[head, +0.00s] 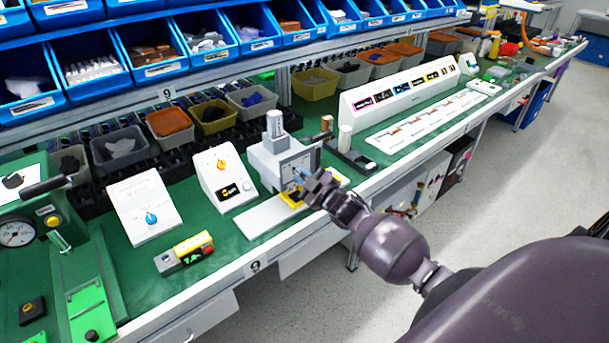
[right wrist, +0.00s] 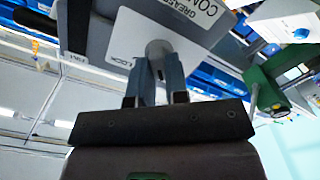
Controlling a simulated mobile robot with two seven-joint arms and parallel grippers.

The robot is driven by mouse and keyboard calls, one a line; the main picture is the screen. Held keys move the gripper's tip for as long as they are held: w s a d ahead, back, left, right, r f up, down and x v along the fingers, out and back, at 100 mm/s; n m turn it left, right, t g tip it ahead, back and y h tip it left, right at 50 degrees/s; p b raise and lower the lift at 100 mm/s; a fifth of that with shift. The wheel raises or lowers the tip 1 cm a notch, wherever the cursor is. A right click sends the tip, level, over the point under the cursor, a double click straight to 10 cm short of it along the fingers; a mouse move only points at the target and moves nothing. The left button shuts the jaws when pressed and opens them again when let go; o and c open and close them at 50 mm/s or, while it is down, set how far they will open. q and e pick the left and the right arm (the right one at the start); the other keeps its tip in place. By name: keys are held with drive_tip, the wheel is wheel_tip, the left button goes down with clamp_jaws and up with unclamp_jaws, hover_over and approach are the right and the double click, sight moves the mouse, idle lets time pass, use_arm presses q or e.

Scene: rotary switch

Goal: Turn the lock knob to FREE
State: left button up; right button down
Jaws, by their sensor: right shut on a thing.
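A grey device (head: 270,160) with a dark front panel stands on the green bench. My right gripper (head: 308,183) reaches its panel from the front. In the right wrist view, the lock knob (right wrist: 158,47) is a round grey knob on the panel (right wrist: 100,38). The two blue-grey fingers of my right gripper (right wrist: 157,68) are shut on it from both sides. A label reading LOCK (right wrist: 121,61) is beside the knob. In the head view the fingers largely hide the knob, and its pointing direction cannot be told. My left gripper is not in view.
White sloped boxes with a blue knob (head: 151,218) and an orange knob (head: 221,164) stand left of the device. A yellow-and-grey handheld unit (head: 185,254) lies in front of them. A long white display box (head: 400,95) stands to the right. Blue bins (head: 150,48) hang above.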

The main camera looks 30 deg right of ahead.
drive_tip(key=shift+n, duration=0.5)
drive_tip(key=c, duration=1.1)
unclamp_jaws()
drive_tip(key=s, duration=1)
drive_tip(key=shift+s+d, duration=0.4)
